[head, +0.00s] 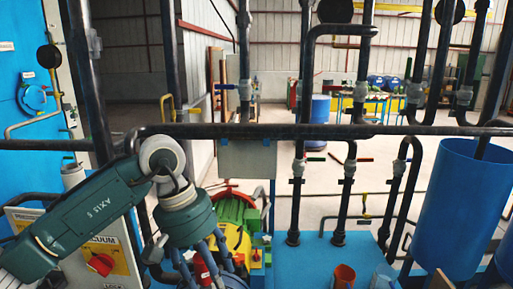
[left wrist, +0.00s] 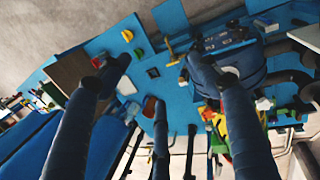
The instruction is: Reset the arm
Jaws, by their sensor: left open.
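My left arm (head: 85,208), dark green and marked AXIS 5, comes in from the lower left of the head view. Its wrist bends down in front of the pipework. My left gripper (head: 207,268) points downward with blue fingers, partly cut off by the bottom edge. In the left wrist view its fingers (left wrist: 155,85) are spread wide with nothing between them. The gripper is open and empty. My right gripper is in neither view.
A dark horizontal pipe (head: 330,131) crosses behind my wrist. A panel with a red knob (head: 100,263) stands left, and a yellow-green machine (head: 236,222) is behind the gripper. A blue tank (head: 465,210) stands right. An orange cup (head: 344,274) sits on the blue base (head: 318,262).

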